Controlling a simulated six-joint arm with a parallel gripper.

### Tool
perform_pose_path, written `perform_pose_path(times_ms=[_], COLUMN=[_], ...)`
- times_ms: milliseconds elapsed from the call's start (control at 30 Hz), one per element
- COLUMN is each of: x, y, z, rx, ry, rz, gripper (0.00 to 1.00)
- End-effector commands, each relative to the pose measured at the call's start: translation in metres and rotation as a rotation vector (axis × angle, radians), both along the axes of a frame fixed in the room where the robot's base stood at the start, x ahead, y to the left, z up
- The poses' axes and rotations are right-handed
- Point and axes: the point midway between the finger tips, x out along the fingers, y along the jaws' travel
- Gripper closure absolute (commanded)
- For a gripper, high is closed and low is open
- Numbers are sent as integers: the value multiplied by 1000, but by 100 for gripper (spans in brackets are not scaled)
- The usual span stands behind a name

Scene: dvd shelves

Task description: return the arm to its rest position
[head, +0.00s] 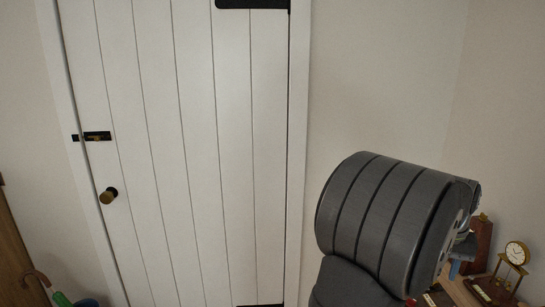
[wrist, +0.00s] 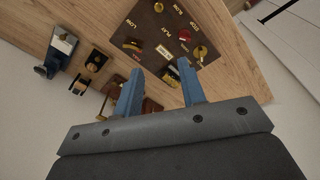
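My gripper (wrist: 162,92) shows in the wrist view with its two blue fingers apart and nothing between the tips. Beyond the fingers lies a wooden surface (wrist: 100,28) with a dark board (wrist: 150,22) on it that bears small objects and lettering. In the head view my grey arm fills the lower right. It hides most of my gripper there, with only a bit of blue showing behind the arm.
A white plank door (head: 190,150) with a round knob (head: 109,195) stands at the left. A small gold clock (head: 516,253) and dark wooden items stand at the lower right beside my arm. Umbrella handles (head: 45,283) show at the lower left. The wall right of the door is bare.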

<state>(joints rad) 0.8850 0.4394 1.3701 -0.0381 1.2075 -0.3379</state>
Motion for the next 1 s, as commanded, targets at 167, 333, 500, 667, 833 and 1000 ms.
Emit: perform_pose_path(times_ms=[167, 333, 500, 667, 833, 1000], x=[9, 17, 25, 31, 28, 27], y=[-4, -7, -9, -10, -5, -2], z=[-20, -36, -51, -61, -44, -38], rx=[-74, -149, -226, -291, -296, -293], ry=[-10, -16, -15, -12, -14, -12], rz=[149, 293, 437, 556, 558, 557], gripper=[63, 63, 63, 63, 63, 63])
